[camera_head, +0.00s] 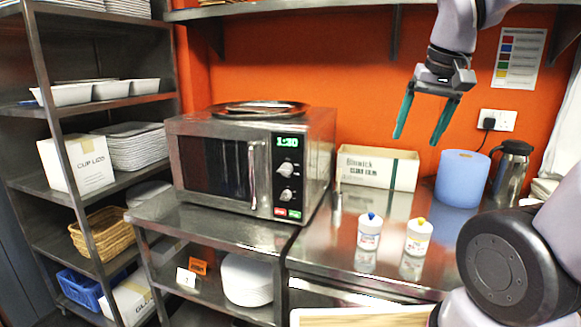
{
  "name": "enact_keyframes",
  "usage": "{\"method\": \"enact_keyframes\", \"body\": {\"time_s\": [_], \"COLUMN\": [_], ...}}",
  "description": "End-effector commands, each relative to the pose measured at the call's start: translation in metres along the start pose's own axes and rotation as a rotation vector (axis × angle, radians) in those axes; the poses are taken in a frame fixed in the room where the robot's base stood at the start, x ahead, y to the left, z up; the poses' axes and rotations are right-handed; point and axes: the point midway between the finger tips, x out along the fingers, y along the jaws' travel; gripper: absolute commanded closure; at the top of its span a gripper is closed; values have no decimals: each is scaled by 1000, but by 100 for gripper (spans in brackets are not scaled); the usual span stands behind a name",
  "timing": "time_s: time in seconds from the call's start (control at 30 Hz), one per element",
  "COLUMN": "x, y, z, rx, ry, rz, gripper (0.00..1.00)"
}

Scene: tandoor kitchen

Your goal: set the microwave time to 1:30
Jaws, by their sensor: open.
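The steel microwave (215,165) stands on the metal counter at the centre left, its door shut. Its green display (287,141) reads what looks like 1:30. Below the display are two round knobs, an upper knob (287,169) and a lower knob (287,196). A red button (280,212) and a green button (295,214) sit at the bottom of the panel. My gripper (418,139) is in the air to the right of the microwave, above the counter, pointing down. Its two green fingers are apart, with nothing between them.
A dark round tray (258,108) lies on top of the microwave. A cling film box (378,167), a blue roll (462,179), a flask (511,172) and two small white tubs (370,231) (418,237) stand on the right counter. A shelf rack (100,150) is at left.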

Motion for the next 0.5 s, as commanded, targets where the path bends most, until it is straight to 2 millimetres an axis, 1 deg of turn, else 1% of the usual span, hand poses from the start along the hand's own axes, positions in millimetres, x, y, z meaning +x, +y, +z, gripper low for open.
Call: {"method": "enact_keyframes", "body": {"time_s": [0.03,0.1,0.2,0.33,0.5], "x": [-13,-26,-40,-49,-50], "y": [2,0,-2,-3,-4], "z": [1,3,4,5,5], "rx": [42,85,127,151,154], "ry": [54,113,178,221,226], "rz": [-44,-98,-150,-181,-186], "gripper": [23,23,23,23,23]}}
